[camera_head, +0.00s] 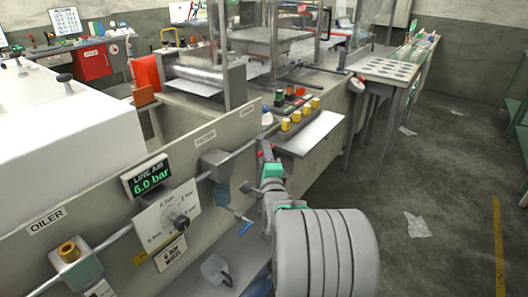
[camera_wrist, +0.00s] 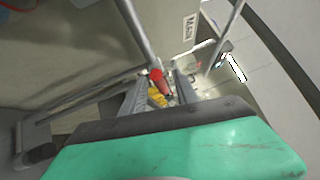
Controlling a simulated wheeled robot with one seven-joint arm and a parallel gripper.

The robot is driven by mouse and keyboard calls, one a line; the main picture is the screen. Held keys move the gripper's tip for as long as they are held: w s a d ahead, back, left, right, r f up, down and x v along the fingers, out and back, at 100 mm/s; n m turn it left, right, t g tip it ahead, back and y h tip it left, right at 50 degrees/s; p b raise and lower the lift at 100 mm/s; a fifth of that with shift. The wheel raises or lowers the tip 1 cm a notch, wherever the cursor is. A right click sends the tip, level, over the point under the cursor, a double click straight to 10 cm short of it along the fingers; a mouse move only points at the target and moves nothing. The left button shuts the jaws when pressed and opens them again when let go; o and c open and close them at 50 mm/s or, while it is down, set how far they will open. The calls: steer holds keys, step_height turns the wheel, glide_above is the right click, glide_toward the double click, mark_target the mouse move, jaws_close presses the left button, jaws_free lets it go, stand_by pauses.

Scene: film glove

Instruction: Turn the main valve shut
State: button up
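The main valve's red part (camera_wrist: 156,76) shows in the wrist view at the end of a grey pipe, with a yellow piece (camera_wrist: 157,97) just below it. The MAIN label (camera_wrist: 189,27) is above and right of it. In the head view the MAIN label (camera_head: 247,110) is on the panel, and my arm hides most of the valve. My gripper (camera_wrist: 165,78) is at the valve, its two fingers apart on either side of the red and yellow parts. A gap shows at the right finger; contact at the left finger cannot be told.
The beige panel (camera_head: 105,220) carries a display (camera_head: 147,176) reading 6.0 bar, a regulator dial (camera_head: 168,219), a filter (camera_head: 217,166) and an oiler (camera_head: 70,256). Open floor (camera_head: 440,170) lies to the right.

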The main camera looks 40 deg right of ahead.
steer(key=shift+w+d+r, duration=0.1)
steer(key=shift+w+d, duration=0.15)
steer(key=shift+w, duration=0.25)
jaws_close()
stand_by(1.1)
